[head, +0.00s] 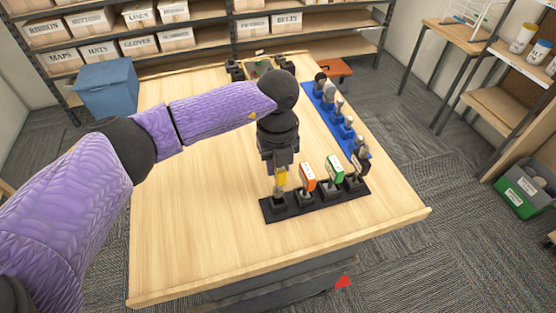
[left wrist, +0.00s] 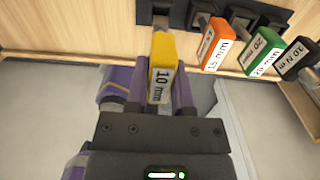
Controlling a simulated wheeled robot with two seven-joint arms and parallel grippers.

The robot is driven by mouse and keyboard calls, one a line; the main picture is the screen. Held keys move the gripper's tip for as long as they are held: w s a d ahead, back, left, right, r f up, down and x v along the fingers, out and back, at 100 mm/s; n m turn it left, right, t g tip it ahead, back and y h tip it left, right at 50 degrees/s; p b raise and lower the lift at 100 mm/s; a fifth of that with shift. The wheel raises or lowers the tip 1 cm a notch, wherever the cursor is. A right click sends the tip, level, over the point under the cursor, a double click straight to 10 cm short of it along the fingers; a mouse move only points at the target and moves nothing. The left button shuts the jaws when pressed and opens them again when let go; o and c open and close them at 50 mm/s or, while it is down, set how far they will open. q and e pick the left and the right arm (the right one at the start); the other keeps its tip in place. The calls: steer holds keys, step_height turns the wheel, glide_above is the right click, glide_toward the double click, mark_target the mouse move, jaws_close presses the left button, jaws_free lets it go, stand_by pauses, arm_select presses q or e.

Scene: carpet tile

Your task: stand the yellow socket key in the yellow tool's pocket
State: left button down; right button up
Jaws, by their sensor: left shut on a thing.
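The yellow socket key (head: 281,177), labelled "10 mm" in the left wrist view (left wrist: 162,65), is held roughly upright. My left gripper (head: 279,165) comes down from above and is shut on its yellow handle. The black rack (head: 325,203) stands near the front right of the table. The key's lower end is at the rack's leftmost pocket (head: 278,206); I cannot tell whether its tip is inside or just above it. The tip is hidden in the left wrist view. My right gripper is not in view.
An orange key (head: 308,177), a green key (head: 335,169) and a black tool (head: 361,162) stand in the other pockets, close to the right. A blue rack (head: 352,137) with several tools lies behind. A blue box (head: 107,88) is at back left. The table's left half is clear.

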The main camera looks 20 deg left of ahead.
mark_target(278, 188)
arm_select(q)
steer(key=shift+f+b, duration=0.8)
steer(key=shift+f, duration=0.5)
steer(key=shift+f+b, duration=0.6)
steer(key=shift+f, duration=0.6)
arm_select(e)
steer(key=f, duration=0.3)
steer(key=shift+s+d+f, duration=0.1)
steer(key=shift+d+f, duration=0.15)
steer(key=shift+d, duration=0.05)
arm_select(q)
steer(key=shift+c, duration=2)
jaws_free()
step_height(278, 188, up, 10)
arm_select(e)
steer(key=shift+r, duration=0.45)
